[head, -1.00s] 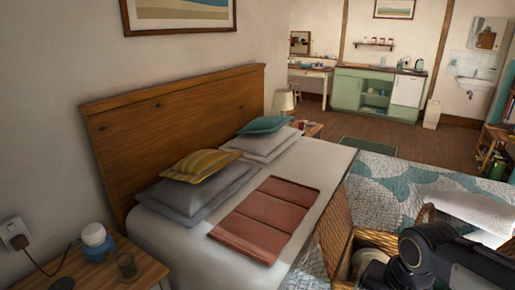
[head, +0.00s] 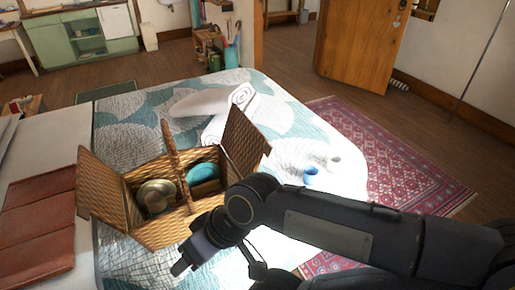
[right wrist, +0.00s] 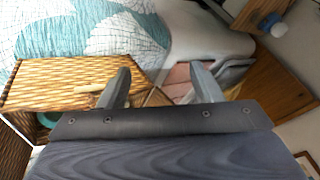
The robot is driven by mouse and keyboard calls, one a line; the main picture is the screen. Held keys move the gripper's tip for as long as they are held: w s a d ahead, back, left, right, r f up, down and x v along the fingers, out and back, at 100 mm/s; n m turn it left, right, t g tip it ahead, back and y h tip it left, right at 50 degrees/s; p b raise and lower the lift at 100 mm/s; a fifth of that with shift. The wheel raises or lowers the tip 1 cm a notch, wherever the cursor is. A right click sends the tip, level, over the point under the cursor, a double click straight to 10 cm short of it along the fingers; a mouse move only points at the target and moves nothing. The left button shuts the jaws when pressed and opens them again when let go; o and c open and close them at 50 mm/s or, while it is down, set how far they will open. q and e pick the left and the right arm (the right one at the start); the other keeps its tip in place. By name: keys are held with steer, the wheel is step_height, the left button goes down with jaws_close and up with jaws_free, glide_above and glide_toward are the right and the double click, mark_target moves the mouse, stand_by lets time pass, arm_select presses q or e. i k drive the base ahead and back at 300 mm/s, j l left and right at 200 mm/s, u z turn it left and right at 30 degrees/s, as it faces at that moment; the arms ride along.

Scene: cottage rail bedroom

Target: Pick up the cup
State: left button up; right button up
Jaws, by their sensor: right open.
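A small blue cup-like object (head: 310,175) lies on the bed's right part in the head view, too small to tell its exact shape. My right arm comes in from the right, in front of the bed. My right gripper (head: 184,264) is at the near side of the wicker basket, left of and apart from the blue object. In the right wrist view my right gripper (right wrist: 162,88) is open, with nothing between its fingers. My left gripper is not in view.
The open wicker basket (head: 148,236) holds a metal pot (head: 157,196) and a teal bowl (head: 203,172); its lids and handle stand up. A rolled white towel (head: 242,97) lies behind it. A small grey item (head: 335,159) is near the blue object. A rug (head: 400,165) lies beyond the bed.

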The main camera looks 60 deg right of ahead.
mark_target(311, 172)
steer(key=z, duration=2.65)
